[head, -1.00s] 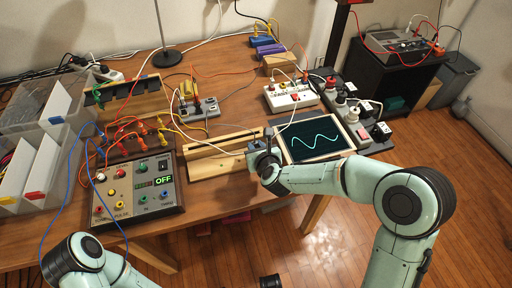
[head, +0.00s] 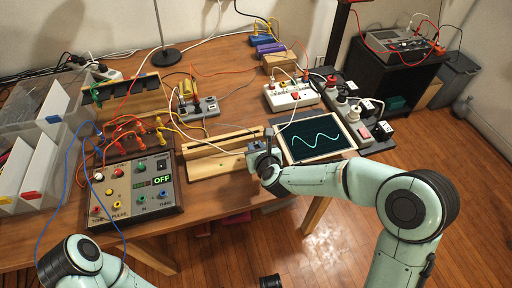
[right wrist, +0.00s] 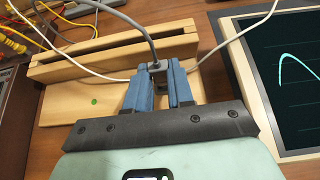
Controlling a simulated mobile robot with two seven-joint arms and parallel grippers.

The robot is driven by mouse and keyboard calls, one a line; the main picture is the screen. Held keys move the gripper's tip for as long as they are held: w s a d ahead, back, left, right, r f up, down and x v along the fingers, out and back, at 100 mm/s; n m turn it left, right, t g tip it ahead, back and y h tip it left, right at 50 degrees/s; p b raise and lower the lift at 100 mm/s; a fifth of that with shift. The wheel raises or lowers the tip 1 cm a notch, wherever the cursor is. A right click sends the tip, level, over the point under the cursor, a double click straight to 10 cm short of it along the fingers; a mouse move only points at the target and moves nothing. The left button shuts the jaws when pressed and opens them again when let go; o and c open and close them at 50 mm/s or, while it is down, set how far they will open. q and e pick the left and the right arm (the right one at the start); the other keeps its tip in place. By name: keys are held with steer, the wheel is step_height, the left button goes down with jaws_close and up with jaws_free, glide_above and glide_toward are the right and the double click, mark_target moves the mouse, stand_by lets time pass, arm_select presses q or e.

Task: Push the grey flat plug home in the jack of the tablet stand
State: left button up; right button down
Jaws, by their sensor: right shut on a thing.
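The wooden tablet stand (head: 222,165) lies at the table's front, left of the screen. It also shows in the right wrist view (right wrist: 75,85), with a long slot and a small green dot. My right gripper (head: 258,150) is at the stand's right end. In the right wrist view its blue fingers (right wrist: 158,80) are shut on the grey flat plug (right wrist: 157,68), whose grey cable (right wrist: 135,27) runs up and left. The fingers hide the jack and most of the plug; I cannot tell how deep the plug sits. My left gripper is out of view.
A tablet-like screen (head: 315,136) with a wave stands close on the right. A white cable (right wrist: 85,70) passes behind the fingers. A control box (head: 137,192) reading OFF is left of the stand. Power strips (head: 292,95) and several cables lie behind.

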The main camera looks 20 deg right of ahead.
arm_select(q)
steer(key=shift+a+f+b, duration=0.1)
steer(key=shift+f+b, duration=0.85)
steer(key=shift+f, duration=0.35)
arm_select(e)
steer(key=shift+f, duration=1.1)
steer(key=c, duration=0.9)
jaws_free()
steer(key=shift+s+r, duration=0.4)
steer(key=shift+s, duration=0.05)
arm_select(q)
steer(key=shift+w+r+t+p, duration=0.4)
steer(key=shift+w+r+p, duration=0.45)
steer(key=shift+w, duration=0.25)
arm_select(e)
steer(key=v, duration=1.2)
steer(key=shift+s+r, duration=0.15)
steer(key=shift+r, duration=0.1)
